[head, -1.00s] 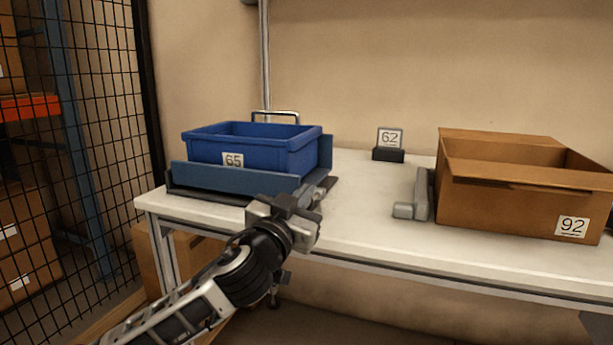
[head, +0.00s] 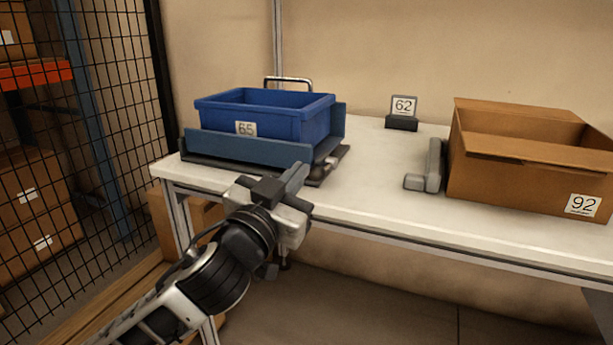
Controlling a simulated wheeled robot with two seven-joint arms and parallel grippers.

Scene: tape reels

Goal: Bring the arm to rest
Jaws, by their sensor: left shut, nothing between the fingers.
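My left arm comes in from the lower left. Its gripper (head: 298,180) is shut and empty, in front of the blue bin and over the table's front edge in the picture. The blue bin (head: 285,122), labelled 65, sits in a blue-sided holder (head: 246,148) on the left of the white table (head: 370,190). The inside of the bin is mostly hidden by its front wall. My right gripper is not in view.
An open cardboard box (head: 510,182), labelled 92, stands on the right of the table beside a grey bracket (head: 433,168). A small sign (head: 403,112) reading 62 stands at the back. The table's middle is clear. A wire mesh fence (head: 90,110) stands at the left.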

